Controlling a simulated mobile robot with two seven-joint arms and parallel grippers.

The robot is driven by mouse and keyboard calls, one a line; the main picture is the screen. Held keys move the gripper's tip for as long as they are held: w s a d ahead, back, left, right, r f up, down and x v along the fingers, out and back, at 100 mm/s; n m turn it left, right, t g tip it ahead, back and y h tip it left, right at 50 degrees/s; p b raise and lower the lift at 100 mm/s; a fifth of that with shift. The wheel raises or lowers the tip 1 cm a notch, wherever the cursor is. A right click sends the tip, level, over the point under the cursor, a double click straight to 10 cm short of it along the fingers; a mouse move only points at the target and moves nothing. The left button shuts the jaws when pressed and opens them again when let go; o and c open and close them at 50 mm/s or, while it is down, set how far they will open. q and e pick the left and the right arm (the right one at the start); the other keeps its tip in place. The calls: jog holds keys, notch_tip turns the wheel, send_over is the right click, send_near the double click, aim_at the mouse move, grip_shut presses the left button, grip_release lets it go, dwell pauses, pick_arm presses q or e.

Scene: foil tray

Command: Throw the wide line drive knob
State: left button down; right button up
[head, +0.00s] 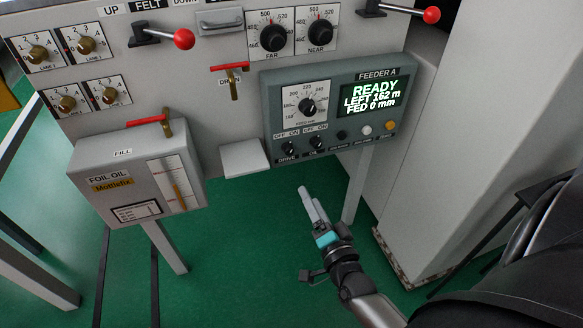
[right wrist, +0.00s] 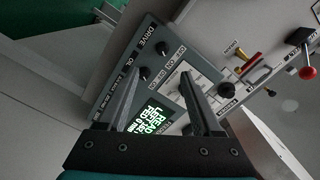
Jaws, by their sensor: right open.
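The grey-green FEEDER A panel (head: 268,90) stands right of centre in the head view. Its small black DRIVE knob (head: 290,149) is at the lower left, under OFF and ON marks; which way it points is too small to tell. The DRIVE knob also shows in the right wrist view (right wrist: 162,48), beyond the fingertips. The similar OIL knob (head: 316,143) is beside it. My right gripper (head: 304,190) is open and empty, below and in front of the panel, apart from the knobs. In the right wrist view its fingers (right wrist: 164,80) point at the panel. My left gripper is out of view.
The panel's screen (head: 372,97) reads READY, LEFT 162 m, FED 0 mm. A feed dial (head: 307,105) sits above the knobs. Left are a red-handled valve (head: 231,69) and the FOIL OIL box (head: 120,160). A white column (head: 435,150) stands right.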

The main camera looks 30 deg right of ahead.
jog(key=b, duration=0.4)
send_near(290, 153)
jog(key=x, duration=0.6)
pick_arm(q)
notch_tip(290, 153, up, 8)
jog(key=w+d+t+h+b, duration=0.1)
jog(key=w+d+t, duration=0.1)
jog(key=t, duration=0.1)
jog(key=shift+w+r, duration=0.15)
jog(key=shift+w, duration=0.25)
pick_arm(e)
jog(key=shift+x, duration=1.3)
grip_shut()
